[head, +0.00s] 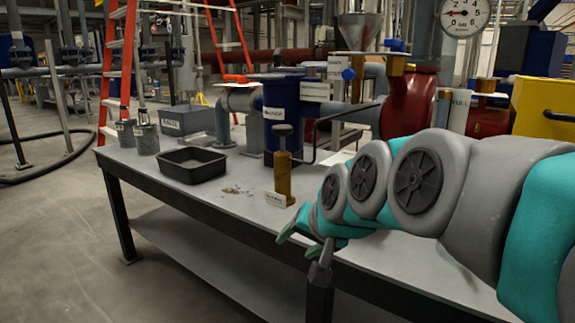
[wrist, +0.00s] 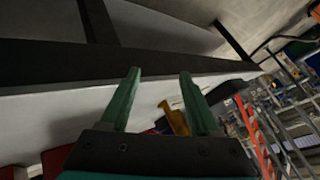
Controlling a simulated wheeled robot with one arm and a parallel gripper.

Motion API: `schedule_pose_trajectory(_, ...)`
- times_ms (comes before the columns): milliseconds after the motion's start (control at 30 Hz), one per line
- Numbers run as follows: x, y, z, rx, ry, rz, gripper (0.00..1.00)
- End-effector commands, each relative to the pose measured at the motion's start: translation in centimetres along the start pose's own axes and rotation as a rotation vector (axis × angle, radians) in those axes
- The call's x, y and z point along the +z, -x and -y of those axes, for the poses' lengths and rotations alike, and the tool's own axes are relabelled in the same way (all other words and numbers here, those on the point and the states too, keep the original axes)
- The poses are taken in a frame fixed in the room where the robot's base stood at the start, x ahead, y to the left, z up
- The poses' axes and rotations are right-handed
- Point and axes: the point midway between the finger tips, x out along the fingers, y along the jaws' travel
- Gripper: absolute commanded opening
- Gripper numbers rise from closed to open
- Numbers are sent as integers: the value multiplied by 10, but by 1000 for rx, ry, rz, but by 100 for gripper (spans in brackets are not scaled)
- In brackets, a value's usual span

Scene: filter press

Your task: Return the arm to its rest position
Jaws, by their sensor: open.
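My arm reaches in from the right of the head view, over the front edge of the grey workbench (head: 225,200). My gripper (head: 303,238) is low at this edge, partly hidden by my own arm links. In the wrist view my gripper (wrist: 160,75) shows two green fingers spread apart, with nothing held between them. A brass-coloured upright post (head: 283,178) with a grey top stands on the bench just behind my gripper. A brass-coloured piece also shows beside the right finger in the wrist view (wrist: 175,118).
A black tray (head: 190,165), two grey mesh cups (head: 147,139) and a grey box (head: 187,120) stand left on the bench. A blue cylinder housing (head: 283,115) stands behind the post. A small white label (head: 275,199) and brown crumbs (head: 236,190) lie nearby. The floor at left is mostly open.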

Motion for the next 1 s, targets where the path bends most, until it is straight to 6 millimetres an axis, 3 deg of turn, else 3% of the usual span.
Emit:
schedule_pose_trajectory(100, 57, -2, -57, 127, 66, 141, 62)
schedule_pose_trajectory(300, 149, 14, -142, 300, 155, 393, 62)
schedule_pose_trajectory(500, 214, 39, -193, 395, 198, 588, 62)
schedule_pose_trajectory(700, 264, 66, -228, 454, 218, 749, 62)
schedule_pose_trajectory(733, 271, 71, -233, 461, 220, 770, 62)
schedule_pose_trajectory(1000, 240, 110, -204, 457, 222, 761, 62)
